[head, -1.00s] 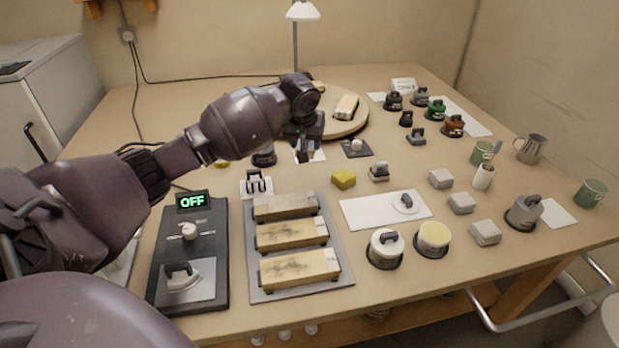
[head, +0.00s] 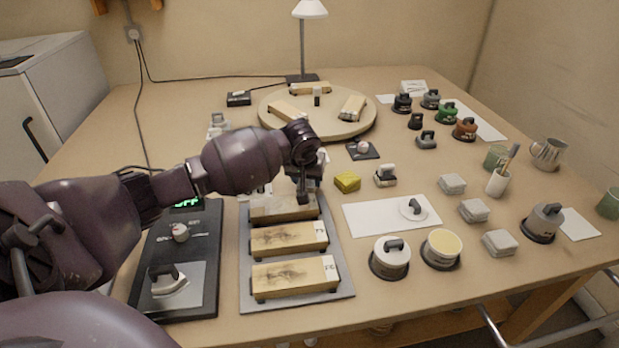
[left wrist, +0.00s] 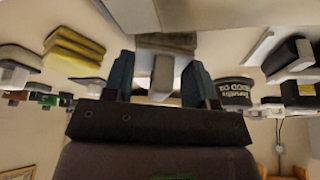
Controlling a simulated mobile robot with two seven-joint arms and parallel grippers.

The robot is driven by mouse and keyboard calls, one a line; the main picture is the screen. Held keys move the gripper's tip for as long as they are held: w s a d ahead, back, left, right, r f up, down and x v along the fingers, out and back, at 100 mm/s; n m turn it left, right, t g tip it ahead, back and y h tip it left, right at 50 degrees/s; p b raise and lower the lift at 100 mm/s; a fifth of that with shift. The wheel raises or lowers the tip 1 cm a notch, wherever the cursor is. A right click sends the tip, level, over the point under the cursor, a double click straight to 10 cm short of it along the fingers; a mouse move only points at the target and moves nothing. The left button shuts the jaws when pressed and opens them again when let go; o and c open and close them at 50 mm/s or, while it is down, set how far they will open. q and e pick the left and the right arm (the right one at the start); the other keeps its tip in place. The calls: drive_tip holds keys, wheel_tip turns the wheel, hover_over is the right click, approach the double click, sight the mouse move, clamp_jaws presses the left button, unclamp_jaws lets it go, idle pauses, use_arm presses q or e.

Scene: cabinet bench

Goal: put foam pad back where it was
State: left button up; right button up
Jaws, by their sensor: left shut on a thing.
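My left gripper (head: 304,198) is in the middle of the head view, over the rearmost wooden block (head: 270,214) on the grey tray. In the left wrist view, its two blue-grey fingers (left wrist: 163,82) are closed on a pale grey block with a darker grey slab (left wrist: 166,41), which I take for the foam pad (left wrist: 162,72). In the head view the held thing is mostly hidden by the gripper. My right gripper is in neither view.
The grey tray (head: 345,284) holds wooden blocks. Left of it is a dark control panel (head: 208,262). A yellow sponge (head: 347,182), white sheet (head: 365,216) and lidded pots (head: 390,258) stand to the right. A round board (head: 270,112) is behind.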

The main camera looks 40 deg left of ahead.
use_arm(q)
drive_tip(key=shift+r, duration=0.2)
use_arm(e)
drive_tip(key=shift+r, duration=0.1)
use_arm(q)
drive_tip(key=shift+f, duration=0.2)
drive_tip(key=o, duration=1)
drive_tip(key=shift+c, duration=0.2)
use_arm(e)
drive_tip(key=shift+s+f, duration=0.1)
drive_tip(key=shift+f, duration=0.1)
use_arm(q)
drive_tip(key=shift+r, duration=0.4)
drive_tip(key=p+v, duration=0.4)
drive_tip(key=v, duration=0.7)
drive_tip(key=shift+s+r, duration=0.2)
drive_tip(key=shift+r, duration=0.05)
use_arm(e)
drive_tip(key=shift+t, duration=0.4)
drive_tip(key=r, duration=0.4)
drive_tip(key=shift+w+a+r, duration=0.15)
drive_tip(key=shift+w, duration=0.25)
